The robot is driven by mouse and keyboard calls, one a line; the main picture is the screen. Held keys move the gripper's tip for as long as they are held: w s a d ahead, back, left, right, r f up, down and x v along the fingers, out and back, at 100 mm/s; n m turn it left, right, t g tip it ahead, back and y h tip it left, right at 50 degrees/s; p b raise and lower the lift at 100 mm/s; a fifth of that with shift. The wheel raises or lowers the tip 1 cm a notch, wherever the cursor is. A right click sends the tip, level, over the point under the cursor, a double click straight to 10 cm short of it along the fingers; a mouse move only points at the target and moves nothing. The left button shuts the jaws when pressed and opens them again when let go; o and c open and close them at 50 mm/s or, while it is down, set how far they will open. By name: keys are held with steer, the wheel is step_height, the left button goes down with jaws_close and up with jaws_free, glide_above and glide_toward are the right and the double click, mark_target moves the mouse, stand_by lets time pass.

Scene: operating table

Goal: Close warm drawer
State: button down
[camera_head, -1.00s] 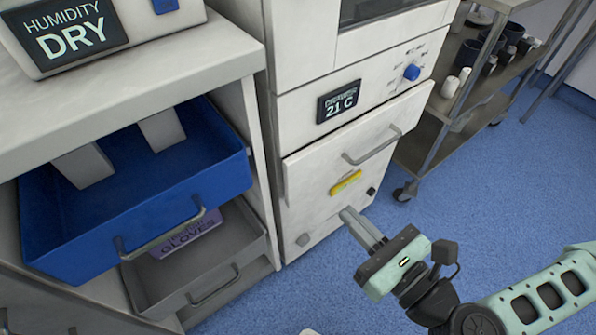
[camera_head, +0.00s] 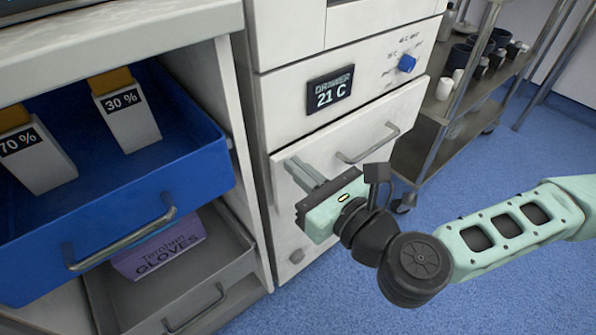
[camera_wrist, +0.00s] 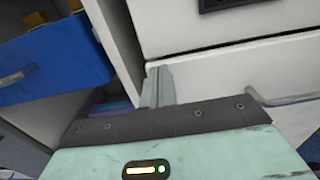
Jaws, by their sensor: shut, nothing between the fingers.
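The warm drawer is the white front (camera_head: 395,105) below a display reading "DRAWER 21 C" (camera_head: 331,89). Its front stands slightly proud of the cabinet along its top and left edges, and its metal handle (camera_head: 368,146) is on the right. My gripper (camera_head: 304,170) is shut and empty, its fingers pointing at the left part of this front. In the wrist view the fingertips (camera_wrist: 158,72) overlap the left edge of the drawer front (camera_wrist: 215,82). I cannot tell whether they touch it. The gripper body hides the lower middle of the front.
At left, a blue drawer (camera_head: 205,172) stands open with bottles marked 70 % (camera_head: 38,155) and 30 % (camera_head: 125,112). Below it, an open grey drawer (camera_head: 240,262) holds a purple gloves box (camera_head: 160,247). A metal cart (camera_head: 455,110) stands at right. Blue floor (camera_head: 510,170) is clear.

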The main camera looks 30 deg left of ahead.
mark_target(286, 157)
steer(key=shift+w+a, duration=0.15)
steer(key=shift+a, duration=0.15)
steer(key=shift+p+x, duration=0.45)
steer(key=shift+x, duration=0.8)
steer(key=shift+r, duration=0.15)
